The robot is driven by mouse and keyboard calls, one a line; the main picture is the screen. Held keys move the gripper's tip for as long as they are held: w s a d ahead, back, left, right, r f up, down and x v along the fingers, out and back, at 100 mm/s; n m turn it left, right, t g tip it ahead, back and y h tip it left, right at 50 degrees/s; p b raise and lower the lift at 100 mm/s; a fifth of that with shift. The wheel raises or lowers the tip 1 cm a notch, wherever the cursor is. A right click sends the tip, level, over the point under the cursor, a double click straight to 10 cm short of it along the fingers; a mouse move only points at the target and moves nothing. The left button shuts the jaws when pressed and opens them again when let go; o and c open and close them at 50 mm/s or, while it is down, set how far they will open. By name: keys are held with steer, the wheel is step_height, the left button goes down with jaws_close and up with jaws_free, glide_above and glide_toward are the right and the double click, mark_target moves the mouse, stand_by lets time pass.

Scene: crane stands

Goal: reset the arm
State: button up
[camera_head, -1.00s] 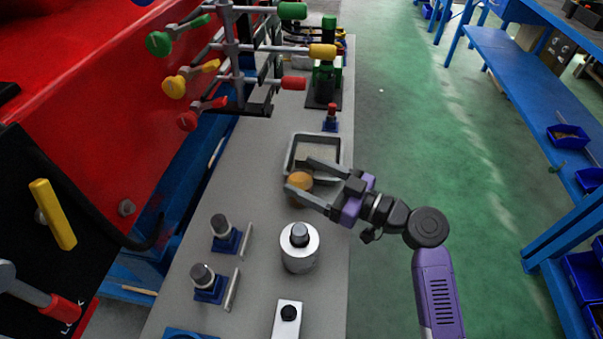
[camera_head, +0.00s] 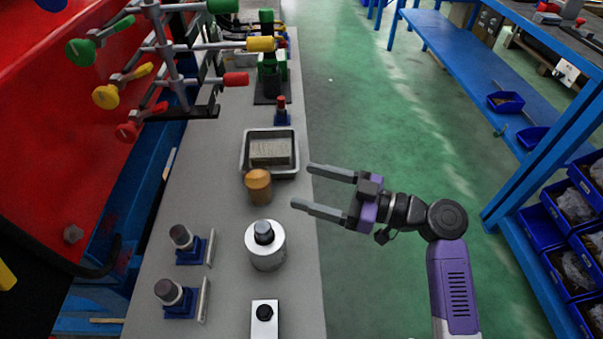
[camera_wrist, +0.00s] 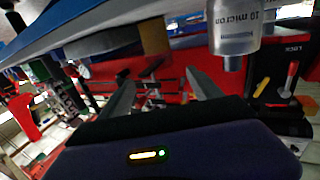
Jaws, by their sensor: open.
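My gripper (camera_head: 303,186) is open and empty, out over the green floor just right of the grey bench top (camera_head: 215,250). Its two fingers point left toward the bench. An orange-brown cylinder (camera_head: 258,187) stands on the bench left of the fingertips, apart from them. In the wrist view my open fingers (camera_wrist: 163,95) have nothing between them, with the red machine behind.
A grey tray (camera_head: 246,160) holding a block lies behind the cylinder. A silver cylinder (camera_head: 266,252) stands nearer. Coloured levers (camera_head: 236,79) stick out over the bench at the upper left. Blue shelving (camera_head: 455,55) stands right; green floor (camera_head: 365,120) lies between.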

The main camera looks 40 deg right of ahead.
steer(key=shift+d+m, duration=0.1)
steer(key=shift+m, duration=0.2)
steer(key=w+d+m+t+h, duration=0.1)
steer(key=w+d+m+h, duration=0.1)
steer(key=d+m+h, duration=0.35)
steer(key=s+d+f+m+h+p, duration=0.2)
steer(key=s+f+m+h+p, duration=0.1)
steer(key=s+m+h, duration=0.35)
steer(key=s+a+r+n+y+p, duration=0.1)
steer(key=s+a+r+n+p, duration=0.2)
steer(key=s, duration=0.8)
steer(key=s+a+r+n+g+y+p, duration=0.1)
steer(key=s+a+r+n+p, duration=0.2)
steer(key=s+a+r, duration=0.4)
steer(key=s+a+p, duration=0.1)
steer(key=s+a, duration=0.2)
steer(key=a, duration=0.2)
steer(key=shift+s+g+y, duration=0.3)
steer(key=shift+s+y, duration=0.1)
steer(key=shift+a, duration=0.1)
